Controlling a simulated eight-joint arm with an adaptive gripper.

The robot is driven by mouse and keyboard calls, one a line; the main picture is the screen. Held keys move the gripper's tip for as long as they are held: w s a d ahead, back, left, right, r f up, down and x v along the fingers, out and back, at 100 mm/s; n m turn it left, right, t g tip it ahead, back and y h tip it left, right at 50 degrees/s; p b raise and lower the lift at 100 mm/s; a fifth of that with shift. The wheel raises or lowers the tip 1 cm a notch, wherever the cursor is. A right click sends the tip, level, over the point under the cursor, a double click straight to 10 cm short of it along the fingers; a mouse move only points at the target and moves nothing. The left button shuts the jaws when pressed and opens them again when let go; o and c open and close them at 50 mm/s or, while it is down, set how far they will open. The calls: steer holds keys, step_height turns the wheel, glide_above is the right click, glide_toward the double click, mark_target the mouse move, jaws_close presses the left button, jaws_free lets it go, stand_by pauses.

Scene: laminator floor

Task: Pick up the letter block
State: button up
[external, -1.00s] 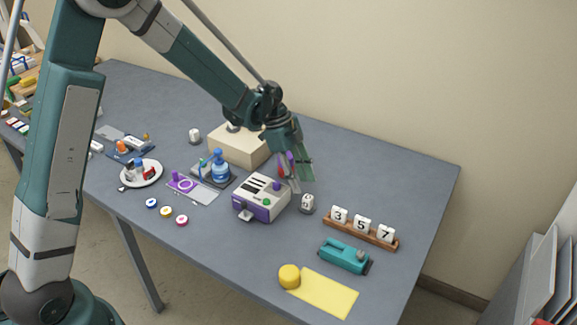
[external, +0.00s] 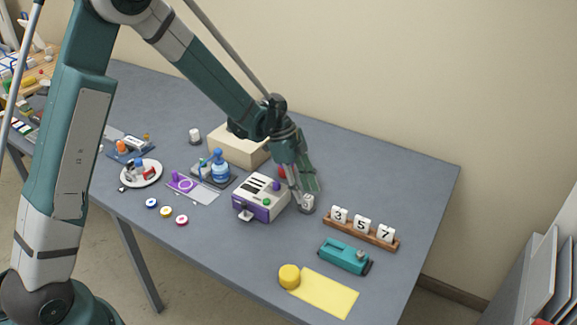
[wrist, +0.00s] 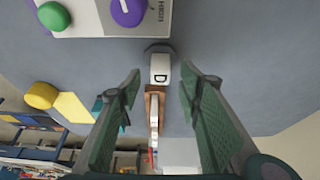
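The letter block is a small white cube marked "D" in the wrist view (wrist: 160,70). It sits on a dark round base beside the purple-and-white machine, and it also shows in the external view (external: 308,203). My gripper (external: 306,189) is just above and behind the block in the external view, partly overlapping it. In the wrist view my open gripper (wrist: 159,82) has one green-padded finger on each side, with the block in line with the gap between the tips. I see no contact with the block.
The purple-and-white machine (external: 260,198) stands close on the left. A wooden rack (external: 370,239) with number blocks is to the right. A teal stapler-like tool (external: 345,256), a yellow sheet (external: 325,292) and a yellow cylinder (external: 289,276) lie nearer the front. A beige box (external: 238,150) is behind.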

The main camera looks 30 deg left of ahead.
mark_target(307, 196)
steer(key=shift+x, duration=1.85)
steer(key=shift+c, duration=0.3)
jaws_close()
